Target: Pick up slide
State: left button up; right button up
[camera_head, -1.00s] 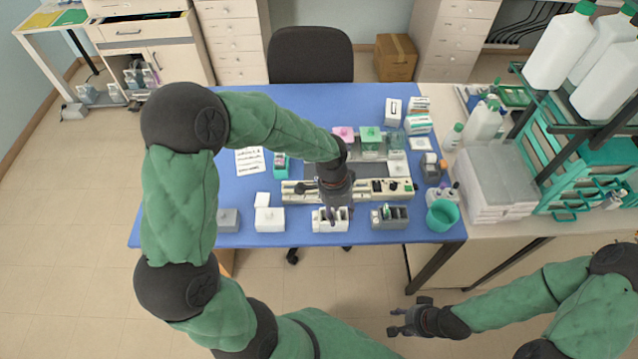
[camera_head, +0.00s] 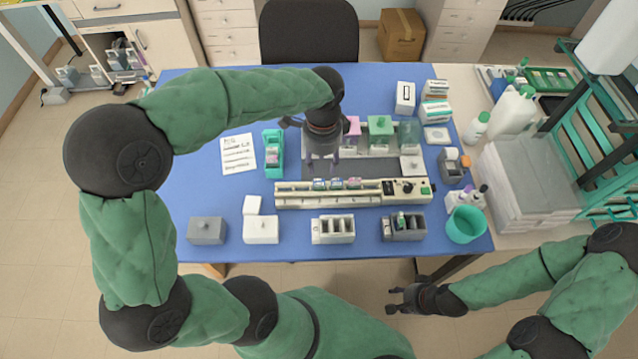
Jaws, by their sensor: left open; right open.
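My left gripper (camera_head: 322,166) is open and empty. It hangs over the blue table, fingers down, in front of the stain jars and just behind the long cream rack (camera_head: 355,190). Several small slides (camera_head: 337,184) lie in the rack's slot, close to the fingertips; I cannot tell the exact height of the fingers. My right gripper (camera_head: 396,299) is open and empty, off the table's front edge at the lower right.
A teal box (camera_head: 273,153) and a written sheet (camera_head: 238,154) lie left of the gripper. Pink (camera_head: 352,128) and green (camera_head: 380,133) jars stand behind it. A teal cup (camera_head: 465,224) stands at the front right corner.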

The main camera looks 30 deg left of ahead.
aim_at(319, 181)
pick_arm(q)
jog(key=f+b, duration=0.1)
jog(key=f, duration=0.5)
jog(key=f+b, duration=0.1)
jog(key=f, duration=0.2)
jog(key=shift+s+a+f+b, duration=0.1)
jog(key=shift+s+a+b, duration=0.1)
jog(key=shift+a+b, duration=0.1)
jog(key=shift+f, duration=0.55)
grip_shut()
